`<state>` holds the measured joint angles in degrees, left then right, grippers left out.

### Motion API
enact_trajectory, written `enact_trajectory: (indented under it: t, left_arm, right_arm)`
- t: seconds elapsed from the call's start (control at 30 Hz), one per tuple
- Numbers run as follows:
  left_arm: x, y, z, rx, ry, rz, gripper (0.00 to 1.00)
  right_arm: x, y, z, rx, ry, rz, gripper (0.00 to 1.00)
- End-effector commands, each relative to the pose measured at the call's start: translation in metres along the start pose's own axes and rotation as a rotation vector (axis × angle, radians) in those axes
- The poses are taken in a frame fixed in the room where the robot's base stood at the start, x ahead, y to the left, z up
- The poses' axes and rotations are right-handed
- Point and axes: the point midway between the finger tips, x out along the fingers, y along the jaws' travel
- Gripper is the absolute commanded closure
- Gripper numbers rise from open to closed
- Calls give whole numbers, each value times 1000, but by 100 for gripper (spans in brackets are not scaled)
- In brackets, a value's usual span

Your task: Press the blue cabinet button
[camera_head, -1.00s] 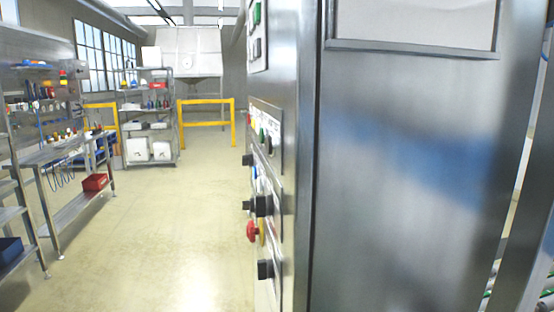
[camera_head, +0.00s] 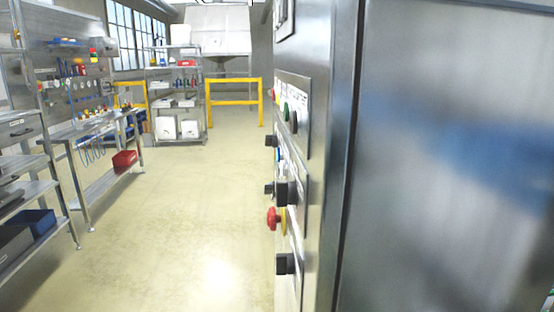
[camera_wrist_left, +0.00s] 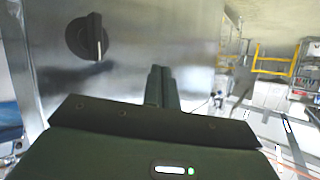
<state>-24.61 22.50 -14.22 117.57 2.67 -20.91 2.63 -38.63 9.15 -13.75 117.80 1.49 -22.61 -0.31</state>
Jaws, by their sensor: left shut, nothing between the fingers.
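The grey metal cabinet (camera_head: 345,190) stands close on the right in the head view, its control panel seen at a steep angle. A small blue button (camera_head: 279,156) shows as a thin sliver on the panel, mostly hidden by the angle. My left gripper (camera_wrist_left: 162,72) shows in the left wrist view with its fingers shut and empty, pointing along a shiny metal surface. A black rotary knob (camera_wrist_left: 87,38) is to the left of the fingers. I cannot see the blue button in the wrist view. No gripper shows in the head view.
A red emergency knob (camera_head: 272,218) and black switches (camera_head: 285,264) stick out from the panel. A workbench (camera_head: 95,140) and shelves line the left, with a yellow barrier (camera_head: 235,101) at the back. The floor (camera_head: 190,210) between is clear.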

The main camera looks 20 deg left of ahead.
Motion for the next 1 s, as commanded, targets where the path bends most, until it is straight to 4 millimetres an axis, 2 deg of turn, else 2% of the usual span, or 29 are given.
enact_trajectory:
  t: [0.03, 0.1, 0.27, 0.4, 0.5, 0.6, 0.7, 0.8, 1.0]
  left_arm:
    - [14, -28, -26, 87, 68, -11, 100]
    - [24, -60, -63, 182, 146, -28, 100]
    - [27, -127, -154, 393, 301, -86, 100]
    - [6, -177, -234, 564, 413, -160, 100]
    - [-17, -203, -284, 667, 474, -217, 100]
    - [-40, -222, -322, 744, 516, -268, 100]
    - [-59, -233, -346, 793, 542, -305, 100]
    - [-70, -238, -359, 818, 556, -325, 100]
    - [-74, -240, -365, 827, 561, -333, 100]
  right_arm:
    - [4, -1, 2, 2, 10, -4, 62]
    - [6, -3, 0, 5, 24, -9, 62]
    - [11, -4, -1, 11, 48, -19, 62]
    - [14, -5, 1, 13, 62, -26, 62]
    - [16, -6, 1, 14, 71, -31, 62]
    - [17, -8, 0, 14, 82, -37, 62]
    - [17, -9, 0, 15, 86, -41, 62]
    - [17, -10, 1, 16, 85, -45, 62]
    - [16, -11, 2, 15, 83, -48, 62]
